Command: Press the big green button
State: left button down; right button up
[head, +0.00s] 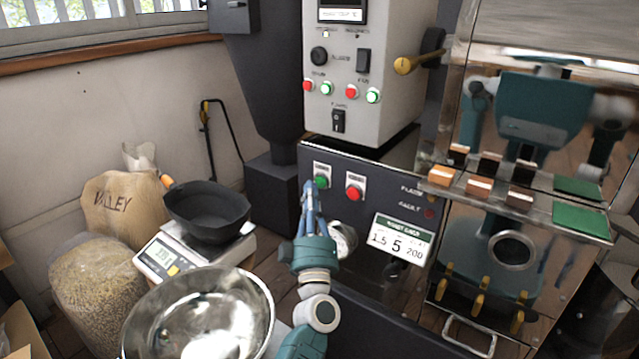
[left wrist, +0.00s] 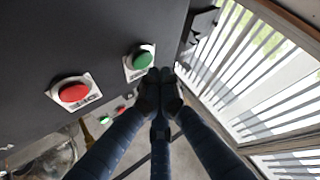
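The big green button (head: 321,181) sits on a white plate on the dark front panel, left of a red button (head: 354,193). In the left wrist view the green button (left wrist: 142,60) is just beyond my fingertips, with the red button (left wrist: 73,92) to its left. My left gripper (head: 309,187) reaches up to the panel, its blue fingers beside the green button's left edge. In the left wrist view its fingertips (left wrist: 160,78) are together, with nothing between them. I cannot tell whether they touch the button. My right gripper is not in view.
Smaller red and green buttons line the light control box (head: 345,70) above. A steel bowl (head: 200,318), a scale (head: 165,262) with a black pan (head: 207,210), and sacks (head: 122,208) stand left. A steel shelf (head: 540,210) with sample blocks juts out right.

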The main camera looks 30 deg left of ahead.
pick_arm(q)
jog(key=shift+w, duration=0.1)
jog(key=shift+w, duration=0.35)
jog(key=shift+w, duration=0.35)
dwell(0.6)
jog(key=shift+s, duration=0.1)
jog(key=shift+s+p, duration=0.55)
jog(key=shift+s, duration=0.15)
jog(key=shift+s, duration=0.1)
